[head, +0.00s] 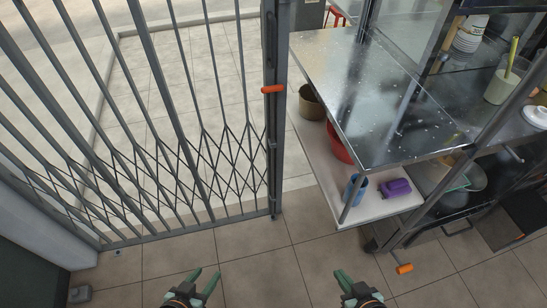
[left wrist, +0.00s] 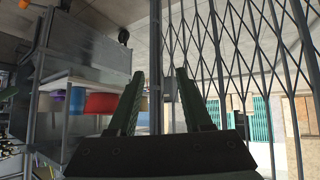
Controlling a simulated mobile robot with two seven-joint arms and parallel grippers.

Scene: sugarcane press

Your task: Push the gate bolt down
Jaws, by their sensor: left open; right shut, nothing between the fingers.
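The gate bolt has an orange handle (head: 273,89) sticking out to the left from the dark upright post (head: 273,140) at the free edge of the folding gate (head: 160,130). My left gripper (head: 206,273) is open and empty, well apart from the bolt, near the bottom of the head view. In the left wrist view the post (left wrist: 155,50) shows between the open left fingers (left wrist: 160,74), farther off; I cannot make out the bolt handle there. My right gripper (head: 346,276) is shut and empty at the bottom, right of the left one, away from the gate.
Right of the post stands a metal cart (head: 385,110) with a lower shelf (head: 385,206) holding a blue cup (head: 354,189), a purple item (head: 395,188) and buckets. A crank with an orange grip (head: 404,268) sticks out low at the right. The tiled floor before the gate is clear.

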